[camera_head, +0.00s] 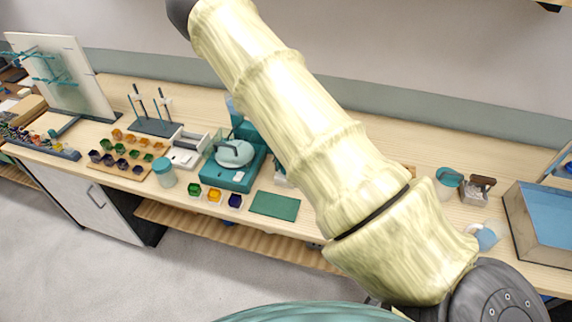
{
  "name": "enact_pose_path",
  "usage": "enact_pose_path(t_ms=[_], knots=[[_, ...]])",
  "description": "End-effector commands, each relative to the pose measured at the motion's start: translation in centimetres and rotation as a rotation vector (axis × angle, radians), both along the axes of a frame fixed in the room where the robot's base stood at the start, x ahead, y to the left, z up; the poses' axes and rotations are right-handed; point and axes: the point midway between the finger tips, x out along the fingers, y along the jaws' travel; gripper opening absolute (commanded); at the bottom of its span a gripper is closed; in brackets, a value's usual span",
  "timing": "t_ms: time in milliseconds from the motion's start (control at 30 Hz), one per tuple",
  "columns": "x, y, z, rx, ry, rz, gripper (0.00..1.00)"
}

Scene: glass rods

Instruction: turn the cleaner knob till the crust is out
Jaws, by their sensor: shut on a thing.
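My gripper is not in view; only my pale, wood-patterned arm shows, crossing the picture from lower right to upper left and leaving at the top. No cleaner knob can be made out for certain, and no crust is visible. A teal bench device (241,177) with a pale round top (234,152) stands on the bench left of my arm. Its upper right side is partly hidden by my arm. Whether it is the cleaner, I cannot tell. What lies behind my arm on the bench is hidden.
Left on the wooden bench are a rack of small colored pots (127,154), a rod stand (155,126) and a lidded jar (164,173). A green mat (274,205) lies near the front edge. At right are a teal-lidded jar (447,184) and a blue-filled tank (512,207).

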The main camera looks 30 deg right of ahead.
Motion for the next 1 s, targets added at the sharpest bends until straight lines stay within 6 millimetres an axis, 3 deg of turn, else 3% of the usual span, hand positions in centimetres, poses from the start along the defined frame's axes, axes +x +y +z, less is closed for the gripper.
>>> enact_pose_path(t_ms=[67,100,133,567,1000], knots=[[0.4,-0.2,0.4,-0.005,-0.008,0.0,0.13],[0.4,-0.2,0.4,-0.005,-0.008,0.001,0.44],[0.4,-0.2,0.4,-0.005,-0.008,0.001,0.46],[0.2,-0.1,1.0,-0.002,-0.004,0.001,0.46],[0.2,0.0,8.3,-0.004,-0.005,0.002,0.46]])
